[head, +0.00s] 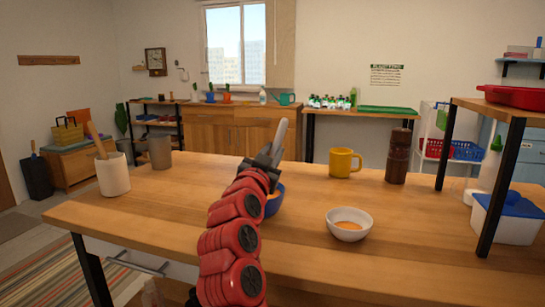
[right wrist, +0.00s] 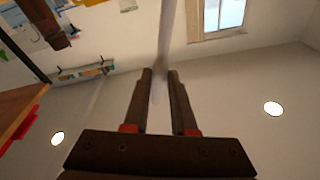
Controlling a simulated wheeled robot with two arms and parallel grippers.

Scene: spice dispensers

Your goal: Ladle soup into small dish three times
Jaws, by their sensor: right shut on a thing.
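My right gripper (head: 268,160) is above the table at the blue bowl (head: 274,203), which my arm partly hides. It is shut on a grey handle (head: 280,138) that points up, which I take to be the ladle's. The right wrist view shows the same handle (right wrist: 165,35) between the two dark fingers (right wrist: 160,75). The ladle's scoop is hidden, so I cannot tell if it holds soup. A small white dish (head: 348,231) with orange soup (head: 348,225) in it stands to the right of the blue bowl. My left gripper is not in view.
A yellow mug (head: 343,164) and a brown mill (head: 398,158) stand behind the dish. A white crock (head: 114,175) with a wooden utensil and a grey cup (head: 160,152) stand at left. A raised shelf (head: 500,106) and a blue-lidded box (head: 508,219) are at right. The table's front is clear.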

